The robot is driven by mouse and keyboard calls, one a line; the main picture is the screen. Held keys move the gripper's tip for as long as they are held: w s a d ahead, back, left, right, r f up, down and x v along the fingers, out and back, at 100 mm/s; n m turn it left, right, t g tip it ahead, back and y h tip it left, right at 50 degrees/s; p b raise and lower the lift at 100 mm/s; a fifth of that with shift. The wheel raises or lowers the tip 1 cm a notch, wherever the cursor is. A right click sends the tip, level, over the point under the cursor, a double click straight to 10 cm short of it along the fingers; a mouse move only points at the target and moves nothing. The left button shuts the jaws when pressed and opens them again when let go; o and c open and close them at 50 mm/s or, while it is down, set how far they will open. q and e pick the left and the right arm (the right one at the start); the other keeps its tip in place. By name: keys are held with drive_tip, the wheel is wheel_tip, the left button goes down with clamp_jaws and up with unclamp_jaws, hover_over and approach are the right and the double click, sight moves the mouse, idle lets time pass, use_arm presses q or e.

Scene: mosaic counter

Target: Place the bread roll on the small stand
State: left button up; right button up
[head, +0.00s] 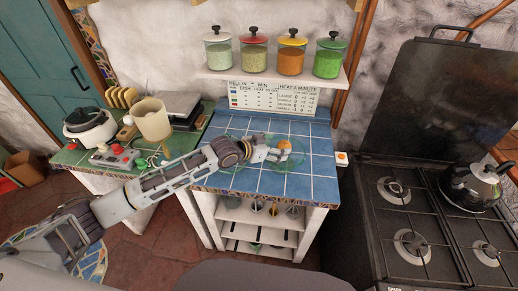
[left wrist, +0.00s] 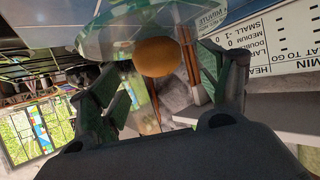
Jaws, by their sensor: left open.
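The bread roll (head: 285,145) is a small orange-brown ball above or on the blue tiled counter. My left gripper (head: 279,152) reaches it from the left and is open. In the left wrist view the roll (left wrist: 157,58) shows between and beyond the spread fingers (left wrist: 172,90), overlapping the edge of a clear glass disc (left wrist: 125,35). I cannot tell whether the fingers touch it. Clear round glass pieces, faint in the head view, stand on the tiles around the gripper (head: 287,186); which one is the small stand is unclear. My right gripper is out of view.
The blue tiled counter (head: 308,165) has free room at the back and right. A shelf (head: 270,76) with lidded jars hangs above it. A gas stove (head: 415,235) with a kettle (head: 475,187) stands right. A jug (head: 152,119) and cooker (head: 88,125) stand left.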

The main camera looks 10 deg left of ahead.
use_arm(q)
drive_tip(key=v, duration=0.8)
drive_tip(key=shift+s+a+b, duration=0.15)
drive_tip(key=shift+b, duration=0.3)
idle(0.7)
